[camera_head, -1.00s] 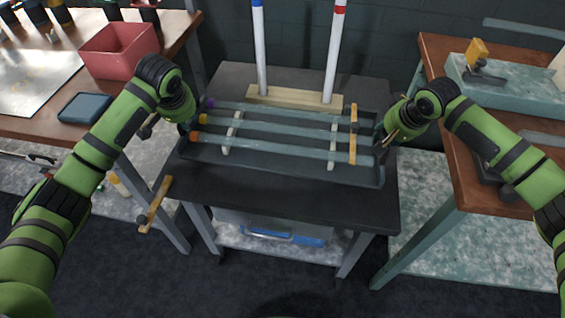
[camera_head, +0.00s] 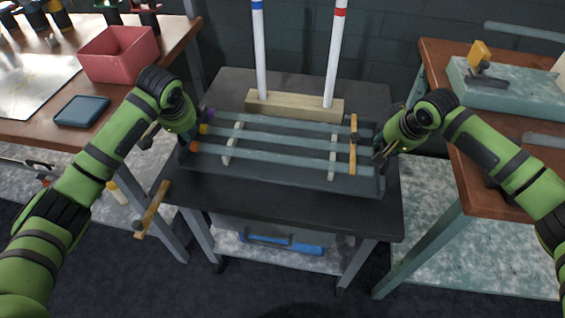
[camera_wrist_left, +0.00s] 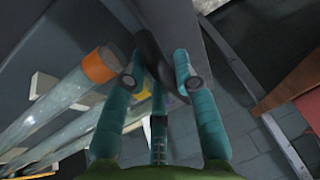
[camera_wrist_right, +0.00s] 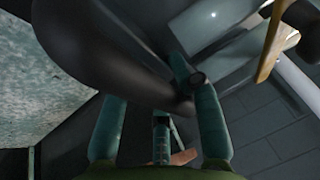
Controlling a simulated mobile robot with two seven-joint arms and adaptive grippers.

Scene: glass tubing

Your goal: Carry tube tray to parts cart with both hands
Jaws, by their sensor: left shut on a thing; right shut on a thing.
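The dark tube tray (camera_head: 285,180) is over the black top of the parts cart (camera_head: 250,205); I cannot tell whether it touches the top. Three clear glass tubes (camera_head: 270,144) lie across white supports in it, with purple, yellow and orange left ends. My left gripper (camera_head: 190,136) is shut on the tray's left end; the left wrist view shows its fingers (camera_wrist_left: 155,80) around the dark rim. My right gripper (camera_head: 381,150) is shut on the tray's right end; the right wrist view shows its fingers (camera_wrist_right: 185,90) at the dark rim.
A wooden block (camera_head: 290,104) with two upright white rods stands behind the tray. A left bench holds a red bin (camera_head: 118,57) and a blue dish (camera_head: 82,111). A right bench (camera_head: 440,60) stands close by. Bare cart top shows in front of the tray.

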